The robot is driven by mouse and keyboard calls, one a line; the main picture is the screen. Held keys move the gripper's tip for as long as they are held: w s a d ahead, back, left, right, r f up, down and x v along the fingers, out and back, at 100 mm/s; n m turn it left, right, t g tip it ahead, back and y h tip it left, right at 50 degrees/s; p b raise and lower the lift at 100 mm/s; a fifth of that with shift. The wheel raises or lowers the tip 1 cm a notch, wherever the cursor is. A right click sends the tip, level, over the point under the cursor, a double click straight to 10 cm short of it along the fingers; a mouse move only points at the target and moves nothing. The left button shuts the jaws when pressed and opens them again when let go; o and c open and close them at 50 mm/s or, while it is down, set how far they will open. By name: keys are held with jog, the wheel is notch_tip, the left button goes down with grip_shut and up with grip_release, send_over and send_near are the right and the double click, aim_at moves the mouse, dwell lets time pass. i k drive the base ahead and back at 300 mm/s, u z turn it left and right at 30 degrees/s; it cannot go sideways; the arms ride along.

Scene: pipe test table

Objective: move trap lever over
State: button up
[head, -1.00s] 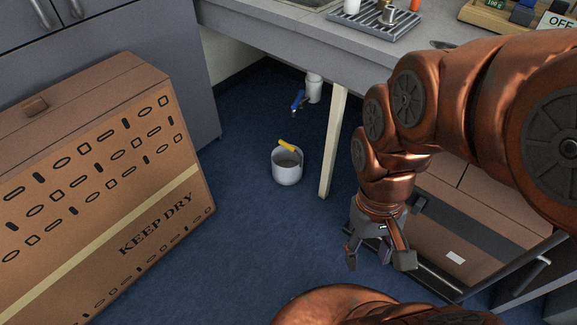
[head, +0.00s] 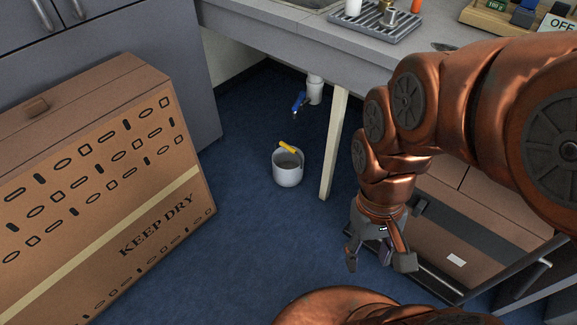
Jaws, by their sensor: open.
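The trap is a white pipe piece (head: 315,91) hanging under the table, with a blue lever (head: 298,102) on its left side. The lever slants down to the left. A grey-white bucket (head: 288,168) with a yellow item (head: 287,146) at its rim stands on the floor below. My gripper (head: 379,264) is open and empty, pointing down, right of and nearer than the bucket. It is well apart from the lever.
A pale table leg (head: 333,145) stands between the trap and my arm. A large cardboard box (head: 100,200) marked KEEP DRY fills the left. The blue floor (head: 235,235) is clear between the left box and my gripper.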

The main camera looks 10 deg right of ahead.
aim_at(302, 96)
jog(key=z, duration=1.15)
jog(key=i, duration=0.55)
jog(key=u, duration=3)
